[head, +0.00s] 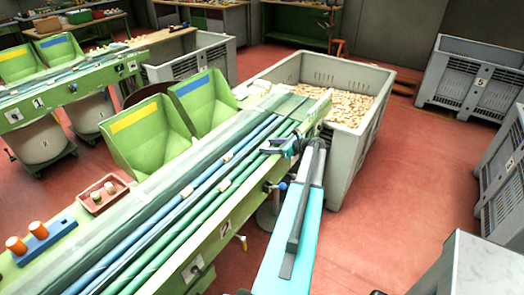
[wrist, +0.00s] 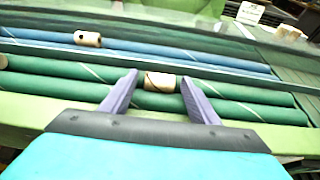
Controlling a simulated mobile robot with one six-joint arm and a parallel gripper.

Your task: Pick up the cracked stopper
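My gripper (wrist: 160,77) is open in the wrist view, its two purple-grey fingers spread to either side of a pale cork stopper (wrist: 161,82). That stopper lies on the green rollers and shows a thin dark line, perhaps a crack. I see gaps between it and both fingers, and nothing is held. A second stopper (wrist: 87,39) lies on the blue rollers, up and left. A third is cut off at the left edge. In the head view my gripper (head: 276,147) is over the far part of the roller table and hides what is under it.
More stoppers (head: 225,184) lie along the rollers. A red tray (head: 118,183) with stoppers and a blue block (head: 45,236) with orange-topped stoppers stand on the near left. Green bins (head: 143,138) line the table's left. A grey crate (head: 370,130) of corks stands beyond.

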